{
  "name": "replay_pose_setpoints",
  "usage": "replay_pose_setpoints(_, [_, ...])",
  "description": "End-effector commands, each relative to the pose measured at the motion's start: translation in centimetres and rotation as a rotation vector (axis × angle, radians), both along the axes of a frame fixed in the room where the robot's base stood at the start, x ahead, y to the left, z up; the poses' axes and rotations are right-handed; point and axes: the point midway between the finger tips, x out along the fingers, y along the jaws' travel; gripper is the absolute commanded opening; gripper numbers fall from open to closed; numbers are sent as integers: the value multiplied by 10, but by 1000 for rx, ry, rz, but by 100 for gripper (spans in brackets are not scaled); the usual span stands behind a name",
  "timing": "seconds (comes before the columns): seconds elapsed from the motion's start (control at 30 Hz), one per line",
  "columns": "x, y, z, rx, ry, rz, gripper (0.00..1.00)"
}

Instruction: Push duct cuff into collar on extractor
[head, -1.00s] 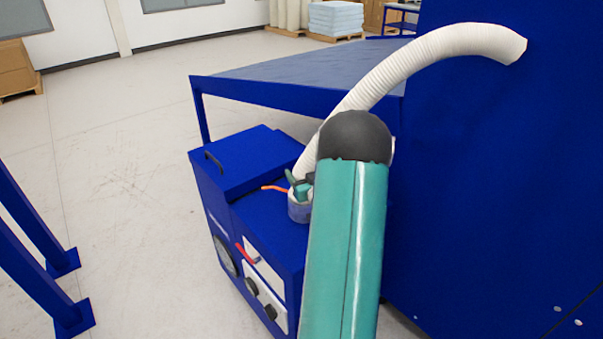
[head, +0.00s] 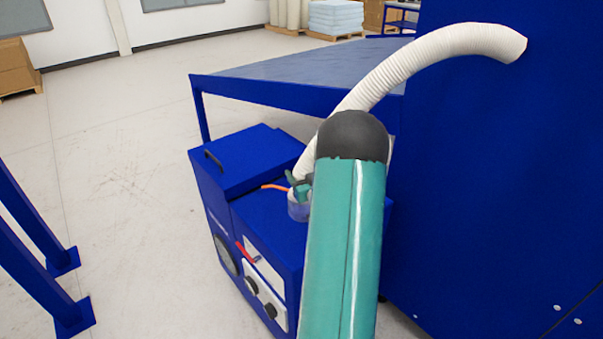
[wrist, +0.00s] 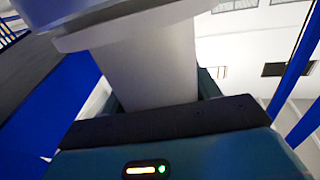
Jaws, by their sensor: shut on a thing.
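The white ribbed duct (head: 430,55) runs from the tall blue panel down to the extractor (head: 262,215), a blue cabinet. My gripper (head: 301,187) is small in the head view, partly behind my arm, just above the translucent collar (head: 298,211) on the extractor's top. In the wrist view my gripper (wrist: 155,110) is shut on the pale grey duct cuff (wrist: 155,65). A wider pale rimmed part (wrist: 135,22) meets the cuff's far end; I cannot tell how deep the cuff sits. My arm hides the collar's right side.
An orange lever (head: 274,186) sticks out left of the collar. A red handle (head: 247,252) and dark knobs are on the extractor's front. A blue-framed table (head: 300,78) stands behind, the tall blue panel (head: 490,180) at right.

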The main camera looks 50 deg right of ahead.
Motion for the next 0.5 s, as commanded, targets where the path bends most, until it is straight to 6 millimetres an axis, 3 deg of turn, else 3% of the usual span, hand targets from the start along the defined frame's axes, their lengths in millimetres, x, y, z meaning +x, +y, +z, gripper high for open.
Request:
replay_pose_setpoints(0.13, [-1,0,0,0,1,-1,34])
replay_pose_setpoints(0.17, [-1,0,0,0,1,-1,65])
replay_pose_setpoints(0.27, [-1,0,0,0,1,-1,85])
replay_pose_setpoints(0.5, [0,0,0,1,2,-1,87])
